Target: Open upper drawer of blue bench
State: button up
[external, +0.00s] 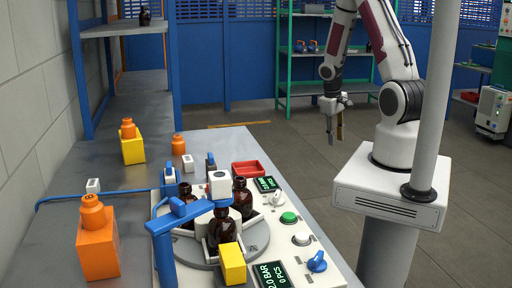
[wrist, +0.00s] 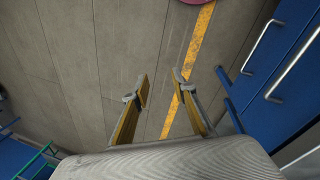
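My gripper (external: 334,138) hangs pointing down in the external view, over open floor and to the right of the workbench. In the wrist view my gripper (wrist: 160,87) has its two yellow-sided fingers spread apart, with only floor between them. Blue drawer fronts (wrist: 275,80) show at the right of the wrist view, apart from my fingers. One silver bar handle (wrist: 260,46) is on the farther front and another silver handle (wrist: 293,68) is on the nearer one. The drawers look shut. The external view does not show these fronts.
The grey worktop (external: 145,160) carries amber bottles (external: 221,232) on a round fixture, orange containers (external: 97,236), a red tray (external: 248,168) and a control panel. A light pole (external: 433,100) stands beside my base. Floor around my gripper is clear; a yellow line (wrist: 203,30) crosses it.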

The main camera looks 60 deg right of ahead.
notch_tip(320, 180, down, 20)
jog(key=w+t+y, duration=0.2)
jog(key=t+y, duration=0.1)
jog(key=w+a+f+m+t+y, duration=0.2)
jog(key=a+f+t+y, duration=0.1)
jog(key=a+f, duration=0.3)
jog(key=w+a+r+m+t+y, duration=0.1)
jog(key=w+a+r+t+y, duration=0.1)
jog(key=a+r, duration=0.3)
jog(key=w+a+r+m+t+y, duration=0.1)
jog(key=w+a+r+t+y, duration=0.2)
jog(key=r, duration=0.5)
jog(key=a+t+y, duration=0.1)
jog(key=a+y, duration=0.1)
jog(key=shift+w+a+r+m, duration=0.15)
jog(key=shift+w+a+m, duration=0.15)
jog(key=shift+a, duration=0.1)
jog(key=shift+w+a, duration=0.15)
jog(key=shift+x, duration=3.75)
